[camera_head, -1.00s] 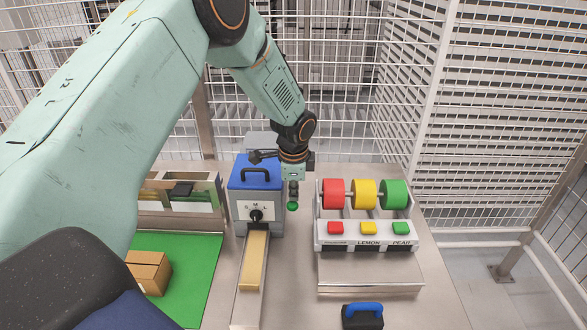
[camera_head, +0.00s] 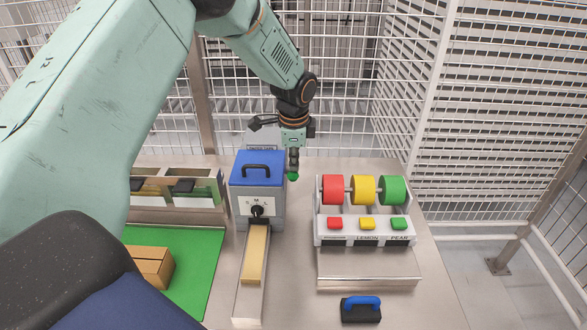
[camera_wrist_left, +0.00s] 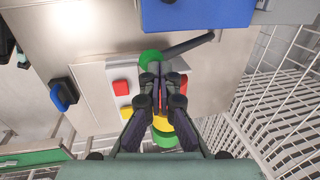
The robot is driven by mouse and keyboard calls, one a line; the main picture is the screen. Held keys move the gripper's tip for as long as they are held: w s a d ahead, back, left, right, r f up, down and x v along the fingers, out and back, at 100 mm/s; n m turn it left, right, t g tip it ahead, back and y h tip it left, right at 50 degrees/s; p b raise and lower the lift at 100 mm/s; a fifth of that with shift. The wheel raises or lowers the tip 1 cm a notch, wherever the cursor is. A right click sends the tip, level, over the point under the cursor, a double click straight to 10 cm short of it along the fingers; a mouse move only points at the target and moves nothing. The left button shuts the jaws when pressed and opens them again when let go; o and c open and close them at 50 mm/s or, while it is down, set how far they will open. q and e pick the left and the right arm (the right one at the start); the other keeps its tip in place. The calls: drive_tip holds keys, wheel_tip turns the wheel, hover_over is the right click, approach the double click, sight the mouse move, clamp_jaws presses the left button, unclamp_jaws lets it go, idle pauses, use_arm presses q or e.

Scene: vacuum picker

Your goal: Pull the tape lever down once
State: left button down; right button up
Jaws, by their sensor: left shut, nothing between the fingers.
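The tape machine (camera_head: 258,190) is a grey box with a blue lid, a black handle on top and a dark knob on its front. The tape lever is a dark bar (camera_wrist_left: 190,45) with a round green knob (camera_head: 293,176) at its end, beside the box's right side. The green knob (camera_wrist_left: 150,58) also shows in the left wrist view. My left gripper (camera_head: 293,167) is shut and empty, pointing down with its fingertips right at the green knob. I cannot tell whether they touch. The gripper hides part of the lever. My right gripper is not in view.
A tan strip lies in a metal chute (camera_head: 239,300) in front of the box. To the right stands a white unit (camera_head: 365,238) with red, yellow and green rolls and buttons. A blue-handled black block (camera_head: 361,310) lies in front.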

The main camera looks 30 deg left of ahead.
use_arm(q)
drive_tip(key=shift+r, duration=2.5)
drive_tip(key=s+d+f+n+h, duration=0.1)
drive_tip(key=s+d+f, duration=0.3)
drive_tip(key=f, duration=0.3)
drive_tip(key=s+d+f+n, duration=0.2)
drive_tip(key=s+d+f, duration=0.15)
drive_tip(key=f, duration=0.35)
drive_tip(key=s+d+f+n, duration=0.1)
drive_tip(key=s+f, duration=0.2)
drive_tip(key=s, duration=0.3)
drive_tip(key=s+d+f+n+g, duration=0.1)
drive_tip(key=s+d+f+n, duration=0.1)
drive_tip(key=s+f, duration=0.2)
drive_tip(key=s+d+f+n, duration=0.1)
drive_tip(key=s+d+f, duration=0.1)
drive_tip(key=s, duration=0.6)
drive_tip(key=shift+s+d+f+n+h, duration=0.15)
drive_tip(key=shift+f+n+h, duration=0.25)
drive_tip(key=shift+f, duration=0.3)
drive_tip(key=s+n, duration=0.4)
drive_tip(key=s, duration=1.1)
wheel_tip(320, 180, down, 26)
drive_tip(key=b, duration=2.5)
drive_tip(key=shift+w+d+r+g+y, duration=0.2)
drive_tip(key=shift+w+d+g+y, duration=0.1)
drive_tip(key=shift+g, duration=0.1)
drive_tip(key=shift+a+r, duration=0.1)
